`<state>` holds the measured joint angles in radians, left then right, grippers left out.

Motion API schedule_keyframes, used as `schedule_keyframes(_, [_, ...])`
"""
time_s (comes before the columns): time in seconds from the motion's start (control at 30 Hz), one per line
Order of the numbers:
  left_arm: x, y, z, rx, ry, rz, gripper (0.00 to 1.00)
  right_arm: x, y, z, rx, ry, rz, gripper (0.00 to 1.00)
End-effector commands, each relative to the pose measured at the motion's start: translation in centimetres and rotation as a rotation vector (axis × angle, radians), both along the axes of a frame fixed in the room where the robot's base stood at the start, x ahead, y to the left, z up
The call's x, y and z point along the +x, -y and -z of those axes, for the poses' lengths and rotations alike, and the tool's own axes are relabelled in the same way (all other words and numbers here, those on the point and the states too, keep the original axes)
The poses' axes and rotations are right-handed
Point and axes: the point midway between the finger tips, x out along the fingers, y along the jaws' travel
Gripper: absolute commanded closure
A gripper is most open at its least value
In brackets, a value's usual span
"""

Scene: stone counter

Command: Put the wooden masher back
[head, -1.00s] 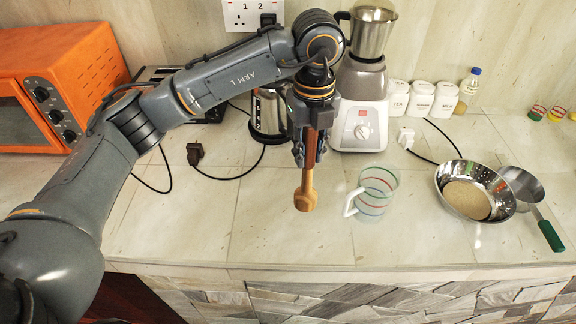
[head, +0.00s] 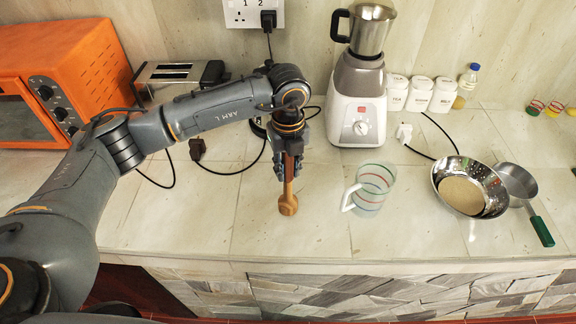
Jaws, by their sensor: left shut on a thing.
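The wooden masher (head: 288,202) hangs upright from my left gripper (head: 288,172), its rounded light-brown head pointing down. My left gripper is shut on its upper part and hides that part. The masher's head is above or close to the counter; I cannot tell whether it touches. A clear mug (head: 374,190) with coloured stripes and a white handle stands to the right of the masher, apart from it. My right gripper is not in view.
A blender (head: 358,95) stands behind the mug, with white canisters (head: 420,93) beside it. A metal colander (head: 470,188) and a green-handled pan (head: 520,183) lie right. An orange oven (head: 70,70) and a toaster (head: 178,75) stand left. The front counter (head: 300,240) is clear.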

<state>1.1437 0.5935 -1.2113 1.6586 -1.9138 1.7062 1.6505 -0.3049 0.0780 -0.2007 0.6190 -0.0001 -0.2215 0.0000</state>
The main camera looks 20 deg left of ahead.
Motion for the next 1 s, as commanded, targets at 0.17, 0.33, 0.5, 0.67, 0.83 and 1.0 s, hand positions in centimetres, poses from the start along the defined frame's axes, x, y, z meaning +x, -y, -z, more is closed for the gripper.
schedule_keyframes(0.17, [0.0,0.0,0.3,0.0,0.0,0.0,0.66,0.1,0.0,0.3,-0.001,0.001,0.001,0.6])
schedule_keyframes(0.33, [0.0,0.0,0.3,0.0,0.0,0.0,0.53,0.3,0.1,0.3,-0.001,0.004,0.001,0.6])
schedule_keyframes(0.5, [0.0,0.0,0.2,-0.001,-0.001,0.0,0.53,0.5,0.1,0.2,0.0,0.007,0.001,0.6])
schedule_keyframes(0.67, [0.1,0.0,-0.5,-0.001,0.002,0.0,0.53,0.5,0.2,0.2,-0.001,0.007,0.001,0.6])
schedule_keyframes(0.83, [0.1,0.1,-3.6,-0.002,0.005,0.0,0.53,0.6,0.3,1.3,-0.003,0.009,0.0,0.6])
schedule_keyframes(1.0, [0.1,0.1,-7.4,-0.002,0.005,0.001,0.53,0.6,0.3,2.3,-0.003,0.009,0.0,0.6])
